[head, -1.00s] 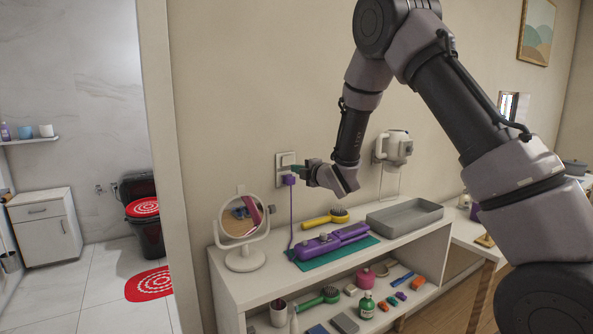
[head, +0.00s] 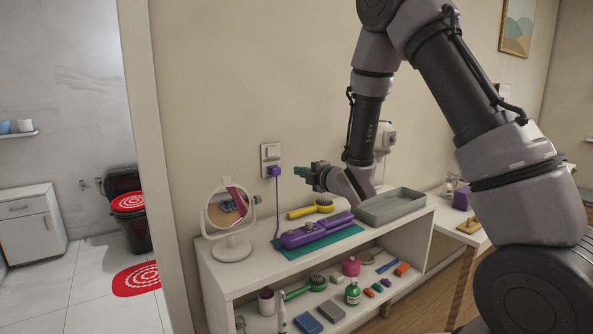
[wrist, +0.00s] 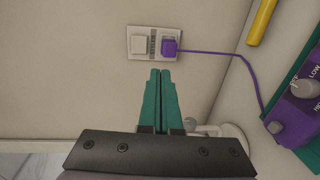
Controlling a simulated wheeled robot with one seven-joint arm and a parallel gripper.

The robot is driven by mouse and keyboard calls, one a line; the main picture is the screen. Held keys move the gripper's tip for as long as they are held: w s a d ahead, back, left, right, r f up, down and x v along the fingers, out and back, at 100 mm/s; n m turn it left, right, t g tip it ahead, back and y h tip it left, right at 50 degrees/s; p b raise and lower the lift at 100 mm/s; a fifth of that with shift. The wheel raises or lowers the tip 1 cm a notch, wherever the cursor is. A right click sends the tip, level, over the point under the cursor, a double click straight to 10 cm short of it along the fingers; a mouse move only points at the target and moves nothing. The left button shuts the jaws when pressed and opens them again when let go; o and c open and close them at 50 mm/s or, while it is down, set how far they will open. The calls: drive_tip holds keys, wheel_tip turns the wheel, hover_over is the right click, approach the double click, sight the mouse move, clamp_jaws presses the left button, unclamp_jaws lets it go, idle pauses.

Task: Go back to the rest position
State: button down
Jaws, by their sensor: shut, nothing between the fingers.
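My gripper (head: 301,171) is in front of the wall above the white shelf. In the wrist view its two green fingers (wrist: 160,98) are together with nothing between them. A purple plug (head: 275,170) sits at the wall outlet, and the gripper is apart from it, to its right in the head view. The plug also shows in the wrist view (wrist: 169,46), on the right half of the outlet plate (wrist: 147,43). A purple cord runs from it to a purple appliance (head: 314,230) lying on a teal mat (head: 341,243).
A round mirror (head: 228,209) stands on the left of the shelf (head: 223,280). A yellow brush (head: 312,209) and a grey tray (head: 391,207) lie behind and right of the appliance. Several small items fill the lower level. A white dispenser (head: 385,137) hangs on the wall.

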drive_tip(key=s+d+r+m+g+h, duration=0.1)
drive_tip(key=s+d+r+m+h, duration=0.25)
drive_tip(key=d+r+m, duration=0.55)
drive_tip(key=s+d+r+m+g+h, duration=0.1)
drive_tip(key=s+d+r+m+h, duration=0.3)
drive_tip(key=d+m, duration=0.5)
drive_tip(key=s+d+r+m+g, duration=0.2)
drive_tip(key=s+m, duration=0.3)
drive_tip(key=s, duration=0.6)
drive_tip(key=s+d+r+m+g, duration=0.2)
drive_tip(key=s+m, duration=0.4)
drive_tip(key=s, duration=0.6)
drive_tip(key=shift+d+r+g, duration=0.4)
drive_tip(key=shift+d+r, duration=0.05)
drive_tip(key=shift+d, duration=0.7)
